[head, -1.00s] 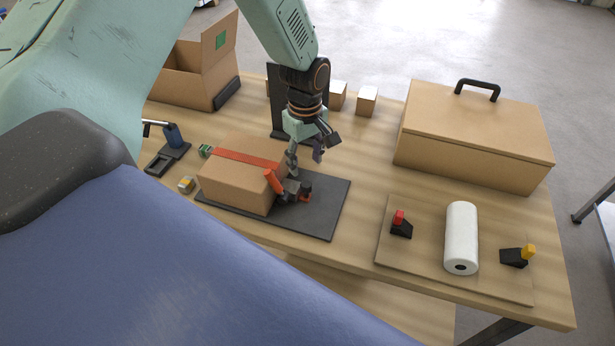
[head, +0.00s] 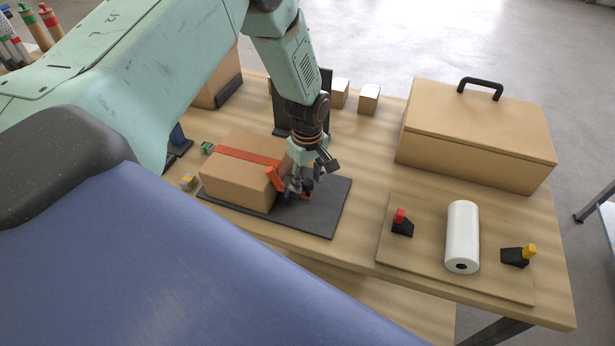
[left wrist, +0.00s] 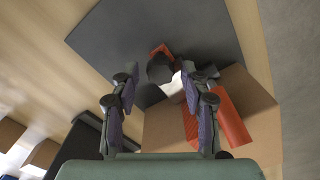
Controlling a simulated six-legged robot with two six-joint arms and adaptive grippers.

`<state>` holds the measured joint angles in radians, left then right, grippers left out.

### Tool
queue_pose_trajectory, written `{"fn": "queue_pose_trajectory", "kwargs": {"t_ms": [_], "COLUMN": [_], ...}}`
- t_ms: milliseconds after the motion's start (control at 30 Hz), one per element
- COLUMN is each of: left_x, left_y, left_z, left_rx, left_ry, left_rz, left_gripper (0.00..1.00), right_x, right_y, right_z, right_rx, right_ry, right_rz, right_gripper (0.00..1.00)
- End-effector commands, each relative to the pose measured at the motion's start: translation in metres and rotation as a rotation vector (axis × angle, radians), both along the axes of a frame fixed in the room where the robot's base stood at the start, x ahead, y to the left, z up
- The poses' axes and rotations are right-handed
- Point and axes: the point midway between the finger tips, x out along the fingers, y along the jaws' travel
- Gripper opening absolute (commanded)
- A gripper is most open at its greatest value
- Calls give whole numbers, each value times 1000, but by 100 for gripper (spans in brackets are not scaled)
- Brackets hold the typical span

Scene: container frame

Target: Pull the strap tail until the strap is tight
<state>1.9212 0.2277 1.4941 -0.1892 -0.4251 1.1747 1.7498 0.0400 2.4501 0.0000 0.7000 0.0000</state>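The red strap (head: 246,156) runs across the top of a cardboard box (head: 235,183), and a small red end (left wrist: 161,50), perhaps the strap tail, shows beyond the dark buckle (left wrist: 160,68) in the left wrist view. An orange-red lever (head: 274,178) stands up at the box's right side; it also shows in the left wrist view (left wrist: 231,116). My left gripper (head: 312,180) is low beside the box's right side, around the buckle area. In the left wrist view its two fingers (left wrist: 170,74) are apart, with nothing clearly held. My right gripper is out of view.
The box sits on a dark mat (head: 333,205). A black upright plate (head: 283,105) stands behind my gripper. A board (head: 425,262) with a white roll (head: 462,237) lies to the right, and a lidded box (head: 475,140) stands behind it.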

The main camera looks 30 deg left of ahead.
Motion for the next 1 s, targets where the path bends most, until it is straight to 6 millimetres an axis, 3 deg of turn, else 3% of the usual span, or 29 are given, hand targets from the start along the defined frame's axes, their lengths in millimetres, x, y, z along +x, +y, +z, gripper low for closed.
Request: {"fn": "queue_pose_trajectory", "kwargs": {"t_ms": [500, 867, 1000], "left_x": [0, 0, 3], "left_y": [0, 0, -11], "left_z": [1, 1, 1], "left_rx": [-1, -1, 1], "left_ry": [1, 1, 0], "left_rz": [0, 0, -4], "left_gripper": [0, 0, 0], "right_x": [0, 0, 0], "right_y": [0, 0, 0], "right_z": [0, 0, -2], "right_rx": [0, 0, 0], "right_ry": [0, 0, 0], "right_rz": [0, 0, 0], "right_gripper": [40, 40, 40]}}
